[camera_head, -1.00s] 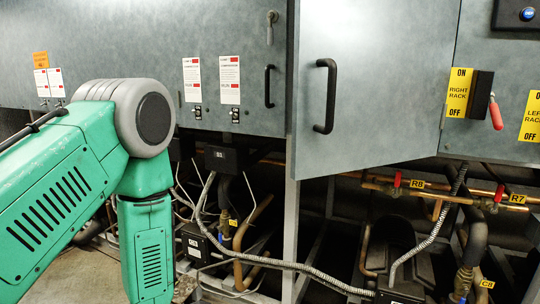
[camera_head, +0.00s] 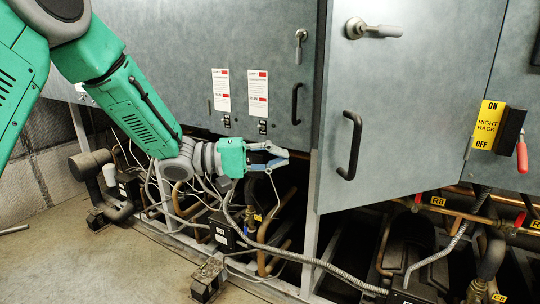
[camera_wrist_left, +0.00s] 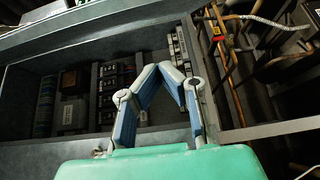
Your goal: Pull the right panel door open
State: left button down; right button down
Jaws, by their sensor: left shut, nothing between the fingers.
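The right panel door (camera_head: 420,100) is a grey metal door that stands partly open. Its left edge is swung out toward me, and its lower edge slants. It carries a black bar handle (camera_head: 350,145) and a round latch with a lever (camera_head: 372,29). My left gripper (camera_head: 284,155) is shut and empty, to the left of the door's lower left corner and below the neighbouring closed panel. In the left wrist view its blue-padded fingers (camera_wrist_left: 159,68) meet in front of a recess with electrical parts (camera_wrist_left: 120,85). My right gripper is not in view.
The closed left panel (camera_head: 200,60) has its own black handle (camera_head: 296,103) and latch. Pipes and a flexible grey conduit (camera_head: 330,267) run below the doors. A red-handled switch (camera_head: 521,155) is at the right. Bare floor (camera_head: 60,265) lies at lower left.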

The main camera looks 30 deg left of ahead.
pick_arm(q)
jog(key=d+p, duration=0.1)
jog(key=d, duration=0.6)
jog(key=shift+d, duration=0.15)
jog(key=shift+d, duration=0.1)
